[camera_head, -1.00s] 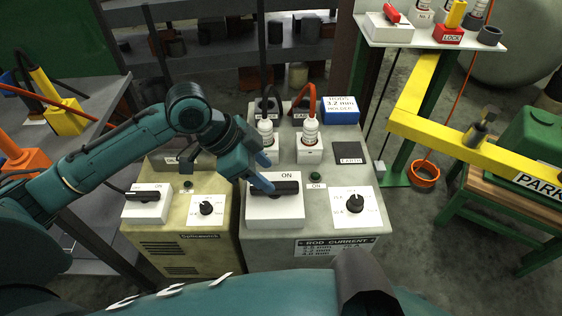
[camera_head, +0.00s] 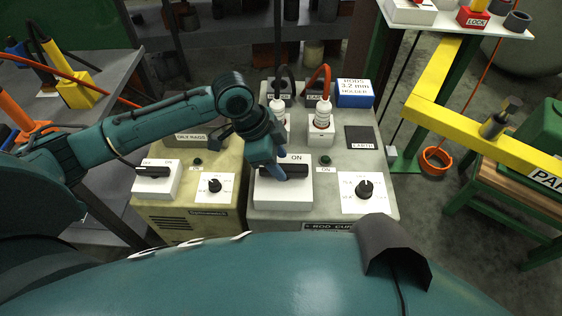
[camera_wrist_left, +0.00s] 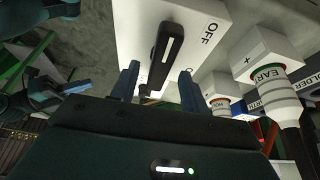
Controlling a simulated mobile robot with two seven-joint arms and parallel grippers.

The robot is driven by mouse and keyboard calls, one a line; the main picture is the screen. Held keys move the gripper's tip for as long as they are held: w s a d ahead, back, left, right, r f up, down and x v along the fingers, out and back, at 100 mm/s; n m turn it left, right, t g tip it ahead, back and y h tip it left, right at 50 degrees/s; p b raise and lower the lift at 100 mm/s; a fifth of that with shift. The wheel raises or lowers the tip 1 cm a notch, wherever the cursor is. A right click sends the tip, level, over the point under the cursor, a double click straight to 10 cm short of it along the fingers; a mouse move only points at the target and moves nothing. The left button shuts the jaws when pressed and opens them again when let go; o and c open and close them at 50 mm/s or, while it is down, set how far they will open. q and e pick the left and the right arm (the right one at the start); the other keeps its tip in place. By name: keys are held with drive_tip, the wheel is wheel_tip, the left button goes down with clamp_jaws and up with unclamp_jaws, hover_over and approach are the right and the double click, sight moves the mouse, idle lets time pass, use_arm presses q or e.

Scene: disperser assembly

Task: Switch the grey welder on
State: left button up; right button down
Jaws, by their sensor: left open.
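The grey welder (camera_head: 385,139) stands in the middle of the head view. Its black switch handle (camera_head: 299,171) lies crosswise on a white box (camera_head: 283,196). The ON label shows above the handle; the wrist view shows the OFF label and the handle (camera_wrist_left: 167,45). The green lamp (camera_head: 320,170) beside the box looks dark. My left gripper (camera_head: 276,166) is open over the switch, partly covering the handle in the head view. In the left wrist view its fingers (camera_wrist_left: 159,85) stand either side of the handle's near end; contact is unclear.
A yellowish welder (camera_head: 178,208) with its own switch (camera_head: 153,171) stands close on the left. Cable plugs (camera_head: 322,115) rise behind the switch box. A dial (camera_head: 365,188) is to its right. A yellow bar (camera_head: 430,115) and green bench are further right.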

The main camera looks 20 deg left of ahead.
use_arm(q)
drive_tip(key=shift+x, duration=0.75)
drive_tip(key=shift+c, duration=0.4)
drive_tip(key=c, duration=0.9)
